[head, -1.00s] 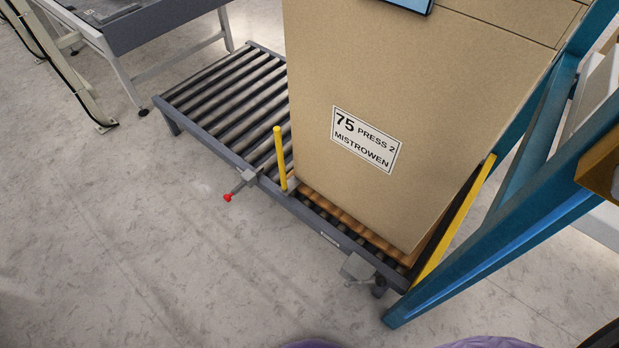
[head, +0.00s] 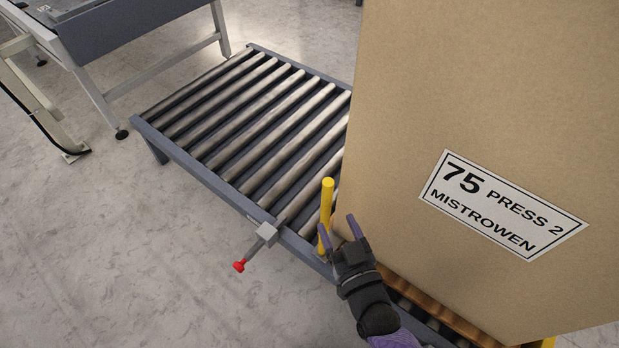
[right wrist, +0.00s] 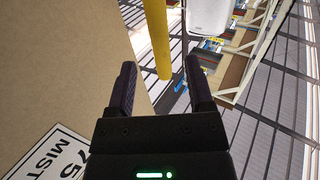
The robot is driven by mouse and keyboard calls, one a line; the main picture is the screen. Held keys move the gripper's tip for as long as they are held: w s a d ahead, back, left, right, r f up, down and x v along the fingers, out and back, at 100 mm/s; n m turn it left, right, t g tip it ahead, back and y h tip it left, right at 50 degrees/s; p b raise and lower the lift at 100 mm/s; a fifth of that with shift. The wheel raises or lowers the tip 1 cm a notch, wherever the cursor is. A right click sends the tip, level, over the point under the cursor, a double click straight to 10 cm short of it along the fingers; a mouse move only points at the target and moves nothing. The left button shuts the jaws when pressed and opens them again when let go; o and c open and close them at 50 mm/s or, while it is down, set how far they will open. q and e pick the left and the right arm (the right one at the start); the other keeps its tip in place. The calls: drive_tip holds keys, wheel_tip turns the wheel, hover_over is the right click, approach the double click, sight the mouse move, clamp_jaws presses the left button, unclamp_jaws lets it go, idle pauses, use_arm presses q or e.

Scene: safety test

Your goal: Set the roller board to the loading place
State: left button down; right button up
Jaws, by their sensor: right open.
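The roller board (head: 225,120) is a low grey frame with metal rollers, in the middle of the head view. A yellow post (head: 327,200) stands upright at its near edge, beside the big cardboard box. A grey block with a red-knobbed lever (head: 239,266) sits on the near rail, left of the post. My right gripper (head: 339,230) is open at the post; one finger overlaps its lower part in the head view. In the right wrist view the post (right wrist: 157,40) reaches down between the open fingers (right wrist: 160,80); I cannot tell if they touch. My left gripper is not in view.
The tall cardboard box (head: 480,110), labelled "75 PRESS 2 MISTROWEN", covers the right part of the rollers. A grey table (head: 115,30) stands at the back left. The floor (head: 130,270) left of the roller board is clear.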

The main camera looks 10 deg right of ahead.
sight(329, 206)
drive_tip(key=w+b, duration=0.1)
drive_tip(key=w, duration=0.1)
drive_tip(key=w+b, duration=0.1)
drive_tip(key=w, duration=0.2)
drive_tip(key=w+b, duration=0.1)
drive_tip(key=w, duration=0.2)
drive_tip(key=shift+a+f, duration=0.15)
drive_tip(key=shift+a, duration=0.1)
drive_tip(key=shift+w+b, duration=0.15)
drive_tip(key=shift+b, duration=0.15)
drive_tip(key=shift+r, duration=0.2)
drive_tip(key=c, duration=0.9)
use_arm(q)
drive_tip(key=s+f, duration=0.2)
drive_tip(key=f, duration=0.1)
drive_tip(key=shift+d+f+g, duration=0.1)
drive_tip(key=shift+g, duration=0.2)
use_arm(e)
clamp_jaws()
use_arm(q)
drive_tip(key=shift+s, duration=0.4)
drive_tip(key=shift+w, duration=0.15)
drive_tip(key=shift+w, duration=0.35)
use_arm(e)
drive_tip(key=shift+f, duration=0.1)
